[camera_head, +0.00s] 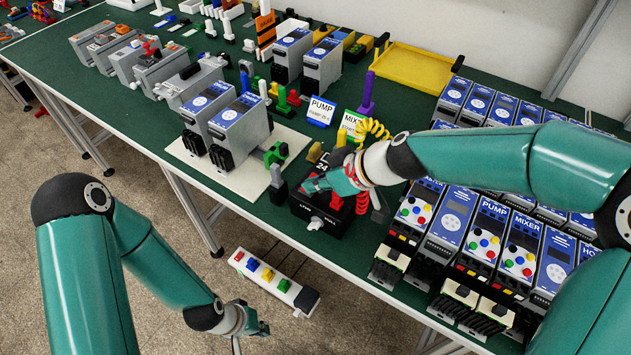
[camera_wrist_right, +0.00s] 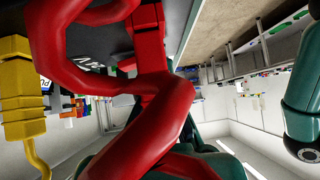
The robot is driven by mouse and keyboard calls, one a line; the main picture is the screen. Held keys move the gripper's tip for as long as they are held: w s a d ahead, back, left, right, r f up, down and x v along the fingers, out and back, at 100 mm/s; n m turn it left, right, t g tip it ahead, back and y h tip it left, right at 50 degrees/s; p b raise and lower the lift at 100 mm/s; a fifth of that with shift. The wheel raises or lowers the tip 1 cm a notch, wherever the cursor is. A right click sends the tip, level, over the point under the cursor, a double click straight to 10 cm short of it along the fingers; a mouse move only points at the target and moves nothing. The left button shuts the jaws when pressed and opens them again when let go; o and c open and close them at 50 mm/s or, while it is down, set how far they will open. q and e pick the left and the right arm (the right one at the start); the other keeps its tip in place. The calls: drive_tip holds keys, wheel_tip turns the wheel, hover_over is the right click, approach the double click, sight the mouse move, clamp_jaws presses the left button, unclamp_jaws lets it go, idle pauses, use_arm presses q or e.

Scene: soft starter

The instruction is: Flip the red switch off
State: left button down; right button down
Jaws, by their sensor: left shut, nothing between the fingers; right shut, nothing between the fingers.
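A white switch strip (camera_head: 275,280) hangs low at the table's front edge. It bears a red switch (camera_head: 239,256) at its left end, then blue, yellow and green ones; whether the red one is on or off is too small to tell. My left gripper (camera_head: 262,328) is shut and empty, below and apart from the strip. My right gripper (camera_head: 308,186) is shut and empty, over a black box (camera_head: 320,220) marked 24 and partly covering its top. Red coiled cable from the box fills the right wrist view (camera_wrist_right: 170,95); the fingertips are hidden there.
Blue-and-grey modules (camera_head: 240,120) stand on a white plate left of the black box. Rows of modules with coloured buttons (camera_head: 455,220) crowd the right side. Yellow coiled cable (camera_head: 375,128) rises behind the box. The floor beside the left gripper is clear.

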drive_tip(key=shift+w, duration=0.1)
drive_tip(key=shift+w+d+r, duration=0.35)
drive_tip(key=shift+w, duration=0.2)
drive_tip(key=shift+r, duration=0.2)
drive_tip(key=r+p, duration=0.2)
drive_tip(key=r, duration=0.1)
drive_tip(key=shift+s+a+r, duration=0.15)
drive_tip(key=shift+s+r, duration=0.05)
drive_tip(key=shift+r, duration=0.05)
drive_tip(key=s+a+b+v, duration=0.1)
drive_tip(key=s+v, duration=0.1)
drive_tip(key=v, duration=0.7)
drive_tip(key=shift+s+d+r, duration=0.2)
drive_tip(key=shift+r, duration=0.05)
